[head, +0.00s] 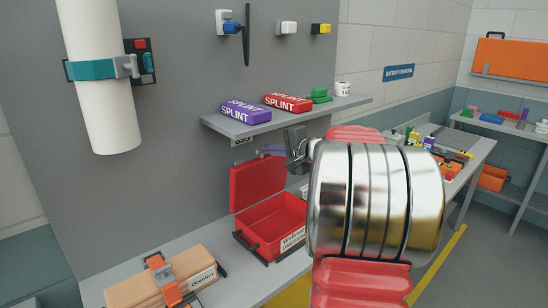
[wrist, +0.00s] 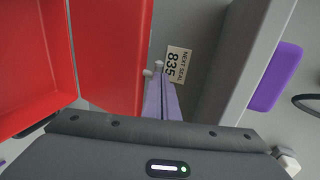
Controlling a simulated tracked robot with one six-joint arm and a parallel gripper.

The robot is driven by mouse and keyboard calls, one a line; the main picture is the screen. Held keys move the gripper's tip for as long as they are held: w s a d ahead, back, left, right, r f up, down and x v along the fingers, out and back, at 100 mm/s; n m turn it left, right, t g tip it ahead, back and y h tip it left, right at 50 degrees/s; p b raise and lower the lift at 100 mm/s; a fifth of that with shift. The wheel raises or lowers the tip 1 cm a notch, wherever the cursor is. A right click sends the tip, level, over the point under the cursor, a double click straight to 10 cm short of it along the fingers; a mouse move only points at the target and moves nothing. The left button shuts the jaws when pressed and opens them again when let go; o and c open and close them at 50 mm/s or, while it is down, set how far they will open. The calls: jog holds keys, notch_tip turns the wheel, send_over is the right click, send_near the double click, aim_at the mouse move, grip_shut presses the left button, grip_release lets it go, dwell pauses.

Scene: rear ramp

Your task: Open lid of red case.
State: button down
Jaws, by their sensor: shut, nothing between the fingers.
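The red case (head: 272,228) sits on the bench with its lid (head: 256,186) standing raised at the back; the inside looks empty. In the wrist view the case (wrist: 30,65) is at the left and the lid (wrist: 110,50) is beside it as a red panel. My gripper (head: 268,152) is at the lid's upper right, below the shelf. Its lavender fingers (wrist: 160,70) are together and empty, close along the lid's edge; I cannot tell whether they touch it. My wrist hides part of the bench right of the case.
A shelf (head: 240,126) with purple and red splint packs is just above my gripper. An orange-strapped tan case (head: 160,280) is on the bench at front left. A white cylinder (head: 100,100) hangs on the wall. A side bench (head: 470,160) is at right.

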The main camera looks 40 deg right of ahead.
jog(key=shift+w+d+r, duration=0.1)
jog(key=shift+w+r, duration=0.05)
jog(key=shift+w, duration=0.5)
jog(key=shift+w+r, duration=0.15)
jog(key=shift+w, duration=0.5)
jog(key=w+r+v, duration=0.1)
jog(key=r+v, duration=0.2)
jog(key=v, duration=1)
jog(key=shift+s+r, duration=0.15)
jog(key=shift+s, duration=0.15)
